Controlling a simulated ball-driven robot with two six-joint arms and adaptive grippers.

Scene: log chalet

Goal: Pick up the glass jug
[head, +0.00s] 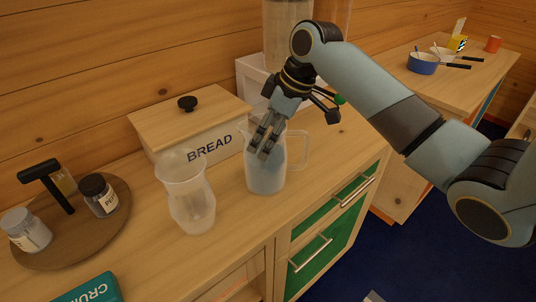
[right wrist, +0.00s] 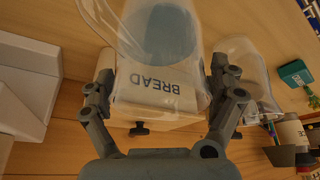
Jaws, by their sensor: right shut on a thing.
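The glass jug (head: 266,176) is clear, with a handle on its right side, and stands upright on the wooden counter in the head view. My right gripper (head: 263,146) reaches down to it from above and behind, its fingers at the jug's upper body. In the right wrist view the jug (right wrist: 165,35) lies between the two fingers of the gripper (right wrist: 160,85), which is shut on it. The jug's handle shows at the upper left there. My left gripper is not in view.
A clear glass vase (head: 187,195) stands just left of the jug. The wooden bread box (head: 190,128) is close behind. A round tray (head: 70,248) with jars is at the left, a teal box (head: 90,290) in front. A white crate (head: 250,75) stands behind the arm.

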